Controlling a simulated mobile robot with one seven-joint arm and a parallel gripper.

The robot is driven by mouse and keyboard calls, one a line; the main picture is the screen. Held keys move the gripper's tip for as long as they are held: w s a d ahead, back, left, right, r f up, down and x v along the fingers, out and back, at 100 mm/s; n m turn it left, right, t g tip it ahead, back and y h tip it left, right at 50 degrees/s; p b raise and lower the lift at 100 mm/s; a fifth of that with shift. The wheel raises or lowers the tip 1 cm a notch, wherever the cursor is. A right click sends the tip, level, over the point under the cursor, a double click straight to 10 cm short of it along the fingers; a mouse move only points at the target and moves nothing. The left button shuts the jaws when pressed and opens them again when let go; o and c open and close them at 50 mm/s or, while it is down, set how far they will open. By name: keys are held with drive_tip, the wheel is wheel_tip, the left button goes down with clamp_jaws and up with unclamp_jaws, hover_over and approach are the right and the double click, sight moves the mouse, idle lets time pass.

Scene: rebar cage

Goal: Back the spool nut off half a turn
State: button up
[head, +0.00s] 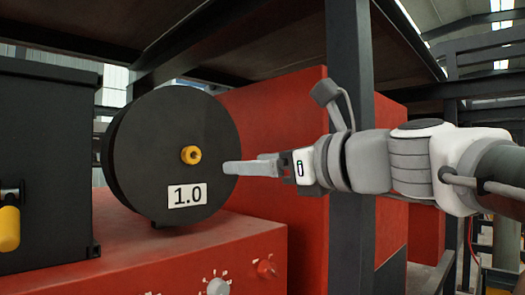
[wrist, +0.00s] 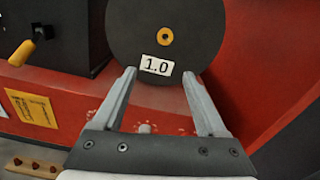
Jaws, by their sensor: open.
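The spool (head: 150,125) is a black disc with a white "1.0" label, standing upright on a red machine. Its nut (head: 191,155) is small and yellow, at the centre of the disc face. In the wrist view the nut (wrist: 165,36) shows above the label, beyond the fingertips. My gripper (head: 228,168) is level in front of the spool's right part, to the right of the nut and slightly lower. In the wrist view my gripper (wrist: 160,78) has its two fingers wide apart with nothing between them. The nut is clear of both fingers.
A black box (head: 45,165) with a yellow-handled crank (head: 9,228) stands left of the spool. The red machine (head: 200,255) below carries a grey knob (head: 217,287) and a red knob (head: 267,268). A dark post (head: 350,130) rises behind my wrist.

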sight(194, 155)
drive_tip(key=shift+m, duration=0.4)
drive_tip(key=p+x, duration=0.1)
drive_tip(key=x, duration=0.4)
drive_tip(key=r+x, duration=0.1)
drive_tip(key=x, duration=0.5)
drive_tip(key=r+p+x, duration=0.1)
drive_tip(key=x, duration=0.5)
drive_tip(key=shift+w+p, duration=0.35)
drive_tip(key=shift+w, duration=0.05)
drive_tip(key=shift+c, duration=0.3)
clamp_jaws()
